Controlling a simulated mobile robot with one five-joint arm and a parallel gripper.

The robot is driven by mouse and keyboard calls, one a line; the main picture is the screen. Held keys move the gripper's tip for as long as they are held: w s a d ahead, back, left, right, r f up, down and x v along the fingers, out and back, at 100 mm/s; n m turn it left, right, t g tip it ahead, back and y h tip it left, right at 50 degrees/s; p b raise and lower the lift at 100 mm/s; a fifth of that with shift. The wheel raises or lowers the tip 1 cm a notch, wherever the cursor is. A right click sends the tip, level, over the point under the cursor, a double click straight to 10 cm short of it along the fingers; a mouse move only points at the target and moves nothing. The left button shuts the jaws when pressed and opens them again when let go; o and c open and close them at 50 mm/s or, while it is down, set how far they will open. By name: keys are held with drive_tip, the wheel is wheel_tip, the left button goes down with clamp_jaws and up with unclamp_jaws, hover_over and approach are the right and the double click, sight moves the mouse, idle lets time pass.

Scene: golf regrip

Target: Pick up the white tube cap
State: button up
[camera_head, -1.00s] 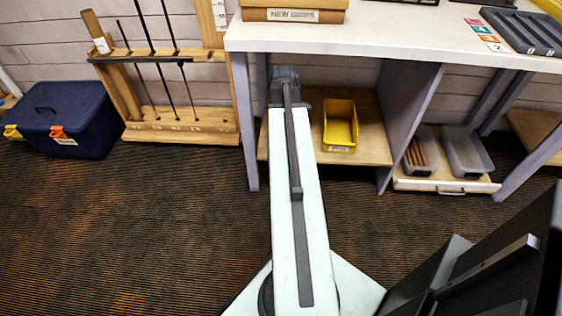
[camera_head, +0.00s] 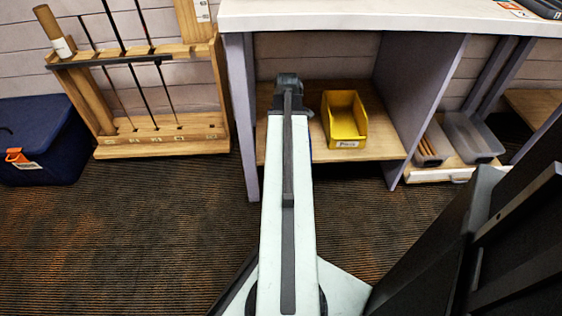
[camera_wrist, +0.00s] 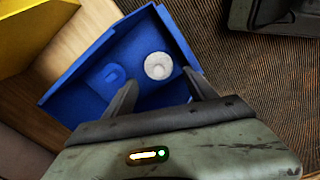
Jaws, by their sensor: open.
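The white tube cap (camera_wrist: 158,65) shows in the wrist view as a small round white disc inside a blue bin (camera_wrist: 85,62). A small blue raised round shape (camera_wrist: 114,73) is to its left in the bin. My gripper (camera_wrist: 159,79) is open, with its two dark fingers reaching over the bin on either side of the cap's near edge. Nothing is between the fingers, and I cannot tell their height above the cap. In the head view my own arm covers the cap, most of the blue bin and the fingers.
A yellow bin (camera_head: 344,122) stands on the wooden shelf (camera_head: 375,148) right of my arm, under the white bench top (camera_head: 340,14). Bench legs (camera_head: 242,120) and a panel flank the shelf. A club rack (camera_head: 160,145) and a dark blue toolbox (camera_head: 40,140) are at left.

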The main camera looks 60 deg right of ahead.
drive_tip(key=f+b, duration=0.8)
drive_tip(key=shift+w+d, duration=0.1)
drive_tip(key=shift+w, duration=0.15)
drive_tip(key=shift+r, duration=0.2)
drive_tip(key=c, duration=0.7)
